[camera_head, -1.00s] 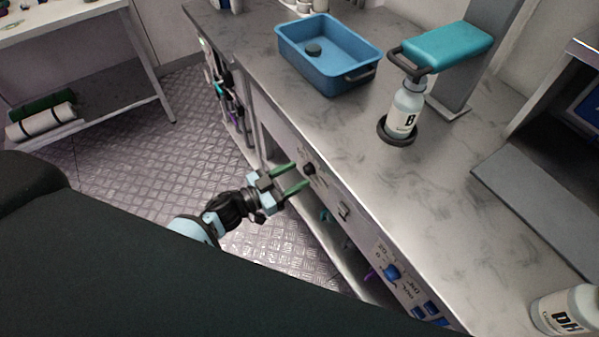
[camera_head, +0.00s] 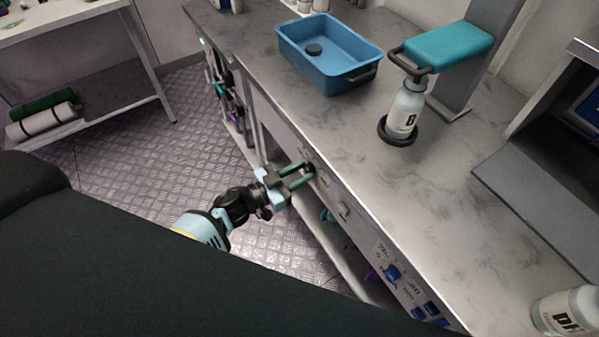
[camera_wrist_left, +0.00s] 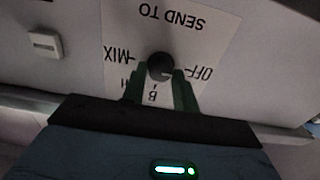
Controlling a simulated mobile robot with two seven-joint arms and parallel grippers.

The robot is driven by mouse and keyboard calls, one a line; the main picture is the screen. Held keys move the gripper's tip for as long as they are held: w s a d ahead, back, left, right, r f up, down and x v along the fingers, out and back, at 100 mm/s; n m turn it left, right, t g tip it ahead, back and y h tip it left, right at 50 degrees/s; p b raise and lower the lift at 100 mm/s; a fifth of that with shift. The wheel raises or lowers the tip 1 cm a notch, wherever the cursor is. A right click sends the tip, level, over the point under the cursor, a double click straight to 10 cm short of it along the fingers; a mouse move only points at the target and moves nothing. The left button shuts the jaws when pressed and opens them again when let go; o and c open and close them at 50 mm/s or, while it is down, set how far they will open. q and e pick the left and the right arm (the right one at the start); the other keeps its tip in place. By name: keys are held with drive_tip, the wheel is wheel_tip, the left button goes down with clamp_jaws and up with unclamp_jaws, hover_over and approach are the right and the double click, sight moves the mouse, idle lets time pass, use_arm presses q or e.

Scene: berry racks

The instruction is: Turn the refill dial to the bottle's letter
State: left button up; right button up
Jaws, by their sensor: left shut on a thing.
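The bottle (camera_head: 403,112) is pale with a white label showing a large "B". It stands upright in a dark ring under the teal-topped stand. The dial (camera_wrist_left: 161,66) is a small dark round knob on a white panel headed "SEND TO", which appears upside down in the left wrist view. "MIX", "OFF" and "B" can be read around it; another letter is partly hidden by a finger. My left gripper (camera_head: 307,171) is shut on the dial, with a green finger on either side. The dial's setting cannot be told clearly. My right gripper is not in view.
A blue basin (camera_head: 331,60) sits on the counter (camera_head: 440,200). A pH bottle (camera_head: 565,312) stands at its near right. The floor left of the counter is open.

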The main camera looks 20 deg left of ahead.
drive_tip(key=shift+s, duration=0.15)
use_arm(q)
drive_tip(key=m, duration=0.3)
drive_tip(key=shift+f, duration=0.1)
drive_tip(key=m+b, duration=0.1)
drive_tip(key=m, duration=0.3)
drive_tip(key=shift+s+m, duration=0.1)
drive_tip(key=shift+m, duration=0.2)
drive_tip(key=shift+f+m+b, duration=0.1)
drive_tip(key=shift+m+b, duration=0.4)
drive_tip(key=shift+m, duration=0.4)
drive_tip(key=m+b, duration=0.1)
drive_tip(key=m, duration=0.2)
drive_tip(key=shift+d+m, duration=0.1)
drive_tip(key=shift+m, duration=0.2)
drive_tip(key=m+b, duration=0.1)
drive_tip(key=m, duration=0.3)
drive_tip(key=shift+b, duration=0.3)
drive_tip(key=shift+m, duration=0.3)
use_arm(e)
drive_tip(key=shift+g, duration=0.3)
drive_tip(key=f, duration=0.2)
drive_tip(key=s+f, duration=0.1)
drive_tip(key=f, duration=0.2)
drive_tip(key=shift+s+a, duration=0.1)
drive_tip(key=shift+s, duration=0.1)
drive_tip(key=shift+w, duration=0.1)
